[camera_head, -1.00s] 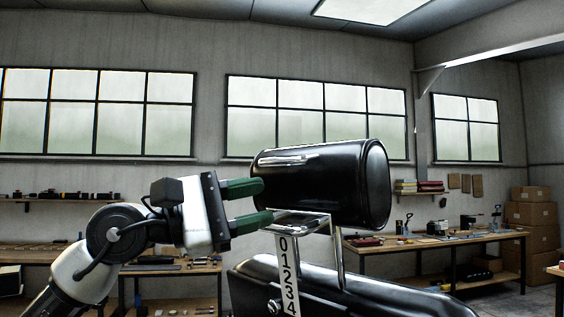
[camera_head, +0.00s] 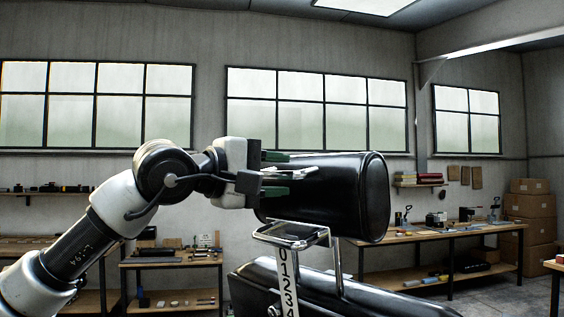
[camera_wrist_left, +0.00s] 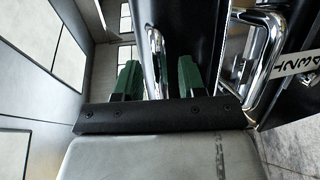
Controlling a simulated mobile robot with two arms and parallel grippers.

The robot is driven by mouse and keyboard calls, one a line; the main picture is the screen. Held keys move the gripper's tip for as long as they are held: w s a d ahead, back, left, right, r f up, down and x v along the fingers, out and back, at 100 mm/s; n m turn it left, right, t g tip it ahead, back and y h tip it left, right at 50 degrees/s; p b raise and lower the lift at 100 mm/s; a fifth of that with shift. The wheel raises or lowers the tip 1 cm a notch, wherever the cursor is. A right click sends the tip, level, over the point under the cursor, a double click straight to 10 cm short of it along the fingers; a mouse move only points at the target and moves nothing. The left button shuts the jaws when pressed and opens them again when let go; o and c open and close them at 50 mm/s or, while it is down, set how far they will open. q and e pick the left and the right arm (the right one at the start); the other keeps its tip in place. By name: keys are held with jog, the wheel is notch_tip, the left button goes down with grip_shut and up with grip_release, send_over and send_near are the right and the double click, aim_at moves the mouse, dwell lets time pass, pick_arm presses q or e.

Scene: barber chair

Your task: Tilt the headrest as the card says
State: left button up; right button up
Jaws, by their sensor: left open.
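The headrest (camera_head: 335,200) is a black, rounded cushion above the chair's dark backrest (camera_head: 300,283), on a chrome frame (camera_head: 292,231). A slim chrome bar (camera_head: 300,172) shows at its left part. A white strip with the numbers 0 to 4 (camera_head: 284,280) hangs below the frame. My left gripper (camera_head: 276,173) is open, its green fingers at the headrest's left side. In the left wrist view, the chrome bar (camera_wrist_left: 155,50) shows between the open fingers (camera_wrist_left: 158,78); contact cannot be told. The card does not show. My right gripper is out of view.
A workbench (camera_head: 450,237) with tools stands behind on the right, near stacked boxes (camera_head: 532,205). Another bench (camera_head: 172,262) stands behind my left arm. The space above the headrest is clear.

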pick_arm(q)
jog(key=shift+w+d+f, duration=0.1)
jog(key=shift+w+d, duration=0.4)
jog(key=shift+d, duration=0.05)
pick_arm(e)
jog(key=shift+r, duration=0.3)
pick_arm(q)
grip_shut()
